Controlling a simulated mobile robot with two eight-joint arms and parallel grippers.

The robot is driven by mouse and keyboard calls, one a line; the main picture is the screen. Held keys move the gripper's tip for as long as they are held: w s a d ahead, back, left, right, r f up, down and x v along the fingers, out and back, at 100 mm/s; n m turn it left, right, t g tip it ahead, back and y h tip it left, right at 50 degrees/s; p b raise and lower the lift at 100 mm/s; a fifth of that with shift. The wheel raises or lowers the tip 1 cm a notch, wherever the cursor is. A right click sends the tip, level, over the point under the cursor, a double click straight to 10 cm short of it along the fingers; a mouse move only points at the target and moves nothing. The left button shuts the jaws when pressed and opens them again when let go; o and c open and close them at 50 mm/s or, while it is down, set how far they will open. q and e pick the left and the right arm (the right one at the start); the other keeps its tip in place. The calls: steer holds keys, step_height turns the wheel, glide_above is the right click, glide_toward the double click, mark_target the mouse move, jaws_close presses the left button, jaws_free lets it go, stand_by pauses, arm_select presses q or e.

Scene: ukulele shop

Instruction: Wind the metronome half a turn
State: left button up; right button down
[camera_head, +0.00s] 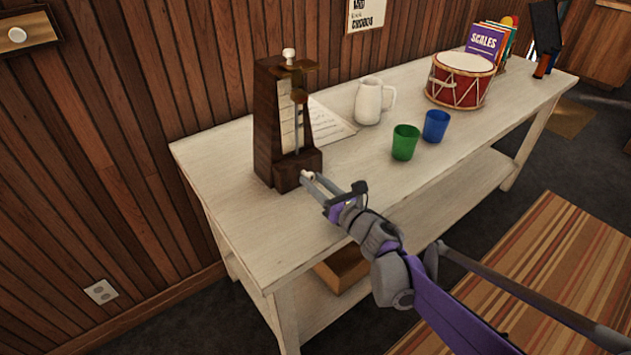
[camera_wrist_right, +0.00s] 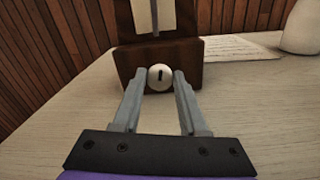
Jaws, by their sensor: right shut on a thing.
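The metronome (camera_head: 268,125) is a dark wooden tapered box standing upright near the left end of the white table, with a pale scale and pendulum on its front. Its base also shows in the right wrist view (camera_wrist_right: 191,62). A round cream winding knob (camera_wrist_right: 159,77) with a dark upright mark sits low on the base. My right gripper (camera_head: 311,178) is shut on this knob, one finger on each side, as the right wrist view (camera_wrist_right: 160,82) shows. My left gripper is not in view.
The white table (camera_head: 225,205) also bears sheet music (camera_head: 328,124), a white pitcher (camera_head: 369,103), a green cup (camera_head: 404,142), a blue cup (camera_head: 436,126), a red drum (camera_head: 459,84) and books (camera_head: 484,42). The table's front left part is clear. A wooden wall stands behind.

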steer(key=shift+m+p, duration=0.3)
steer(key=shift+m, duration=1.9)
steer(key=shift+c, duration=2.3)
jaws_free()
steer(key=shift+d, duration=0.1)
steer(key=p+v, duration=0.1)
steer(key=v, duration=0.9)
steer(key=shift+s+d, duration=0.2)
steer(key=shift+s, duration=0.1)
